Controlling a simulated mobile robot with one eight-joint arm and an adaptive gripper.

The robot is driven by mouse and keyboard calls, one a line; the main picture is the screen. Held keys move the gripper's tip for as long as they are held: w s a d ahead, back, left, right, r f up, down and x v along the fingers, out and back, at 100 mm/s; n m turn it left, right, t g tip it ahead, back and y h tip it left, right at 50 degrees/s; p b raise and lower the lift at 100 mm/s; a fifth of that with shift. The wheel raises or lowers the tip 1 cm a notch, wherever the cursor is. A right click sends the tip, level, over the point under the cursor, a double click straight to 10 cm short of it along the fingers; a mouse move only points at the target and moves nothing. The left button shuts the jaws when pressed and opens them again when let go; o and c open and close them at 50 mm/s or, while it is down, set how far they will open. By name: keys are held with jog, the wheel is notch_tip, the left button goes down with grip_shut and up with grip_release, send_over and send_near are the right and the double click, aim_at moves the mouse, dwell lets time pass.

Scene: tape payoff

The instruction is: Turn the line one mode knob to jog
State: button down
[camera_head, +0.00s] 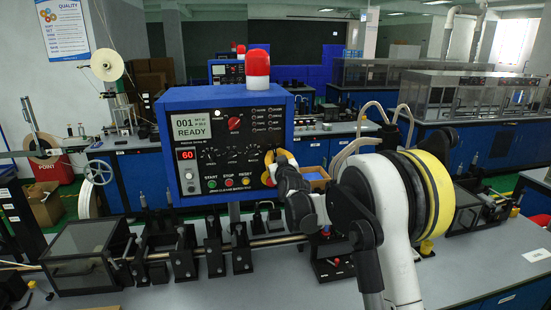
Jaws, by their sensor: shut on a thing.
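The line one control panel (221,100) is a black face in a blue housing. Its screen (191,126) reads "001" and "READY". A red knob (234,124) sits at the upper middle, apart from my gripper. My gripper (279,158), with orange-yellow parts at its tip, is at the panel's lower right and is shut on a knob there. That knob is mostly hidden by the fingers, so its pointing direction and label cannot be read. My black wrist and white arm come in from the right.
A red beacon (257,68) stands on top. Below, a bench holds a rail with black blocks (182,255).

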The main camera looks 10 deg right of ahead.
jog(key=m+b, duration=0.1)
jog(key=m, duration=0.3)
jog(key=shift+m, duration=0.3)
jog(key=shift+m+b, duration=0.6)
jog(key=shift+m, duration=1.3)
jog(key=c, duration=1.5)
grip_release()
jog(key=shift+a, duration=0.1)
jog(key=s, duration=1.2)
